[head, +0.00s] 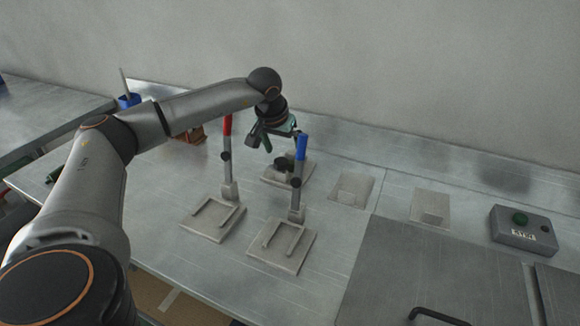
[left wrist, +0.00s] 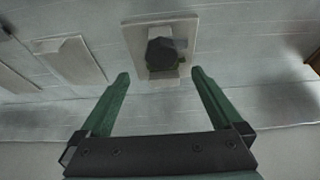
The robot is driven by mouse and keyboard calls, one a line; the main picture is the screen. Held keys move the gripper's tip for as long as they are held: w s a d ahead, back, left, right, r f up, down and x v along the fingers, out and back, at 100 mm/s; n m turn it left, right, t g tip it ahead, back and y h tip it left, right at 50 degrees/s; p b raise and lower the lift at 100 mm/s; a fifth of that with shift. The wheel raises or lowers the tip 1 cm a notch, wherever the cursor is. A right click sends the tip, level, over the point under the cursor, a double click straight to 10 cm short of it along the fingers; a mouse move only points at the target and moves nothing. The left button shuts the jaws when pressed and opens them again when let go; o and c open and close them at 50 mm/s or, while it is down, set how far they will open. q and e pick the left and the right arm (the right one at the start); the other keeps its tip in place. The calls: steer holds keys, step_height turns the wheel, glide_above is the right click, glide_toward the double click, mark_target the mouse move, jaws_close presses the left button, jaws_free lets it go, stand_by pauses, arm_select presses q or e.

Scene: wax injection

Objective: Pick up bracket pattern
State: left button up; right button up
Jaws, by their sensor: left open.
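A dark piece (head: 281,162), which I take for the bracket pattern, sits on a square grey plate (head: 300,173) in the middle of the bench. In the left wrist view, the dark piece (left wrist: 161,52) stands on its plate (left wrist: 187,32), beyond and between my fingertips. My left gripper (left wrist: 160,75) is open and empty, its green fingers spread on either side. In the head view my left gripper (head: 278,137) hangs above and slightly behind the plate, apart from the piece. The piece's exact shape is unclear. My right gripper is not in view.
A red-topped post (head: 227,145) and a blue-topped post (head: 300,160) rise from two grey fixtures (head: 212,218) (head: 282,246) in front.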

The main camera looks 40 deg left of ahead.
arm_select(q)
steer(key=shift+a+x, duration=0.1)
steer(key=shift+x, duration=1.4)
steer(key=shift+a+x, duration=0.15)
steer(key=shift+x, duration=1.35)
